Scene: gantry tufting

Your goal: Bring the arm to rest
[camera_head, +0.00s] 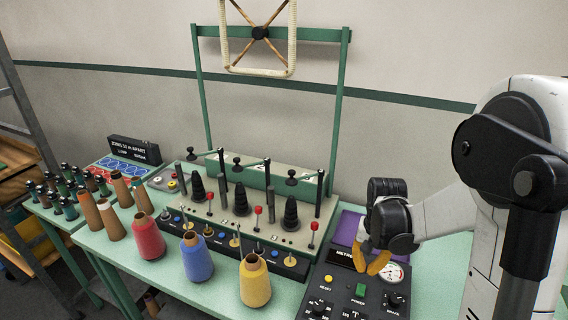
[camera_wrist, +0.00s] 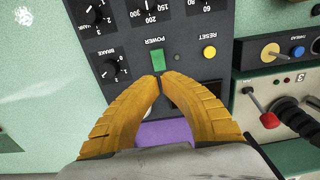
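My gripper (camera_head: 367,271) is at the right, above the dark control panel (camera_head: 336,283). Its two orange fingers converge and their tips meet, with nothing seen between them. In the wrist view my gripper (camera_wrist: 160,79) appears just over the panel, its tips close to the green POWER switch (camera_wrist: 157,60). I cannot tell whether the tips touch the panel. My arm reaches in from the right and is bent.
Red (camera_head: 148,237), blue (camera_head: 197,257) and yellow (camera_head: 254,281) yarn cones stand on the green table left of the panel. Black spindles and red-knobbed levers stand on a rack (camera_head: 283,230) behind. A frame (camera_head: 258,68) hangs above.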

